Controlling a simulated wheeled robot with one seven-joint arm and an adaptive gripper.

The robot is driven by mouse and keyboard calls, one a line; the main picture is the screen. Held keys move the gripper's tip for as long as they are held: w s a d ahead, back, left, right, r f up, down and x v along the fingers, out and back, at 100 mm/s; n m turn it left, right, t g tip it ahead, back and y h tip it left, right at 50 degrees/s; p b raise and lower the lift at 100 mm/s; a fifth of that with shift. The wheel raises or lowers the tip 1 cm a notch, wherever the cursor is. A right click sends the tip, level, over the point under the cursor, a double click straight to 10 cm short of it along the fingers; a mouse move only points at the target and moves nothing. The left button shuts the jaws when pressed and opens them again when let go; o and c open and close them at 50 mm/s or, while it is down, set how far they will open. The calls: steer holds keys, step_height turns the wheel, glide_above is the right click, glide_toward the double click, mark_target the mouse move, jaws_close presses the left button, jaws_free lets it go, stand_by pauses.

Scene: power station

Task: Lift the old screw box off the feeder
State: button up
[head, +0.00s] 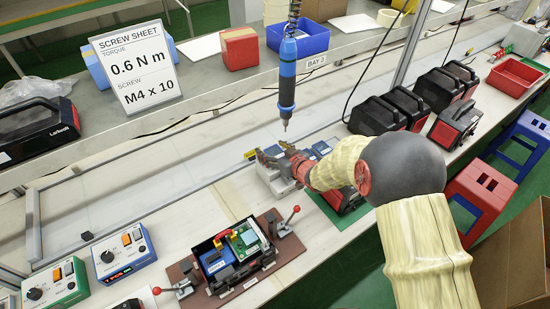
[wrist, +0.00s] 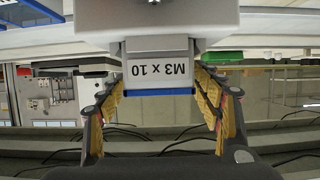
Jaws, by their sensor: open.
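The old screw box, blue with a white label reading "M3 x 10" (wrist: 160,68), shows upside down in the wrist view. It sits at the grey feeder (wrist: 160,18), which also shows in the head view (head: 272,181) on the bench below the hanging screwdriver. My gripper (wrist: 160,82) is open, with one yellow-padded finger on each side of the box. Gaps seem to show beside the box, but I cannot tell whether a pad touches it. In the head view my gripper (head: 278,156) reaches the feeder from the right, and the box is mostly hidden.
The blue screwdriver (head: 287,75) hangs close above my gripper. A sign (head: 135,68) on the shelf reads "M4 x 10". A fixture (head: 237,256) with a circuit board stands at front left. Black tool cases (head: 405,107) stand to the right.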

steer(key=shift+c, duration=0.4)
steer(key=c, duration=1.1)
steer(key=shift+r, duration=0.1)
steer(key=shift+c, duration=0.6)
